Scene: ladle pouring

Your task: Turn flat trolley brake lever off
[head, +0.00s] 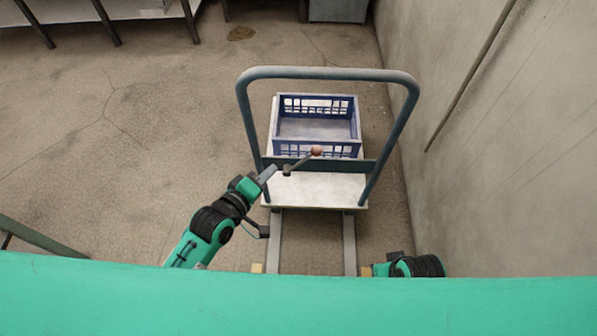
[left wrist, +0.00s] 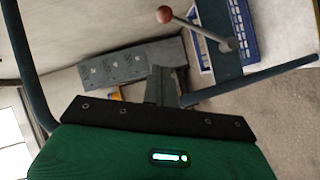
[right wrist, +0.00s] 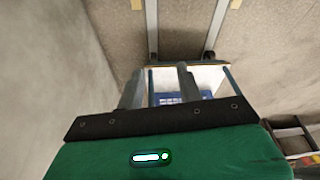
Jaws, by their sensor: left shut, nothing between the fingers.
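The flat trolley (head: 325,190) has a blue-grey push handle (head: 330,73). Its brake lever (head: 300,162) is a dark rod with a reddish-brown knob (head: 316,151), tilted up to the right from a pivot on the crossbar. The lever also shows at the top of the left wrist view (left wrist: 196,28). My left gripper (head: 268,172) is shut and empty, just left of the lever's pivot end; I cannot tell whether it touches. In the left wrist view its fingers (left wrist: 160,75) are together, apart from the knob. My right gripper (right wrist: 160,85) is open and empty, low and away from the lever.
A blue crate (head: 318,150) sits on the trolley bed behind the crossbar. A concrete wall (head: 480,130) with a slanted pipe stands close on the right. The floor (head: 130,130) on the left is clear. Tables (head: 110,10) stand at the far left.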

